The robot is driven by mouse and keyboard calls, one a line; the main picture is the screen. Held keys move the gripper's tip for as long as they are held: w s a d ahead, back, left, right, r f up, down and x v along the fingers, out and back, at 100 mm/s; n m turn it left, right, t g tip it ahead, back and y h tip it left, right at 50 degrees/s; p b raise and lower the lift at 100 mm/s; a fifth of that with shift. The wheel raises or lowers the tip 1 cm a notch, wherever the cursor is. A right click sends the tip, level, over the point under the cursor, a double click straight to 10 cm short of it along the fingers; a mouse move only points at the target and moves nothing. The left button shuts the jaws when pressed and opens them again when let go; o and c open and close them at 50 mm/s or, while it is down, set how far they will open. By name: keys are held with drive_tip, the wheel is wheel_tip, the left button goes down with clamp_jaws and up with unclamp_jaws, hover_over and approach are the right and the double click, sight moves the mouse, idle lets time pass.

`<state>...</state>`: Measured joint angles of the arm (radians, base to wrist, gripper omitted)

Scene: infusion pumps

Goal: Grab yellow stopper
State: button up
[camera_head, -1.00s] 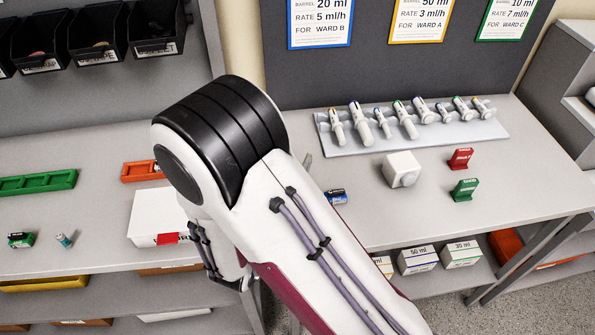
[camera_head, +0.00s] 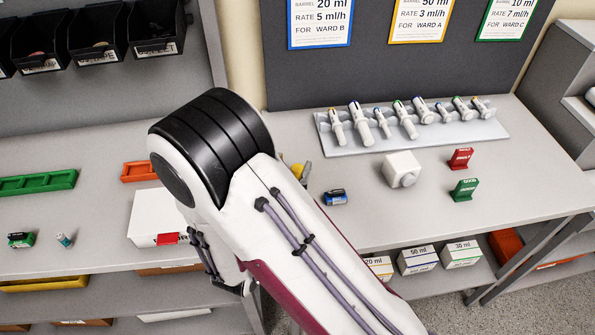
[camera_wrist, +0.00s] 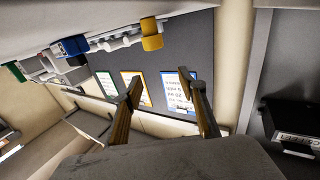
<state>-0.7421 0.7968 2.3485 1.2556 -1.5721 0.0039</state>
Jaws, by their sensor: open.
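In the head view my arm hides most of the gripper; a small yellow and grey piece shows beside the arm.
The grey rack (camera_head: 340,150) holds several syringes. A black bin (camera_wrist: 292,122) is at the right of the wrist view.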

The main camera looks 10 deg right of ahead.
sight(295, 172)
drive_tip(key=shift+f, duration=2.25)
drive_tip(key=shift+x, duration=1.5)
drive_tip(key=c, duration=0.9)
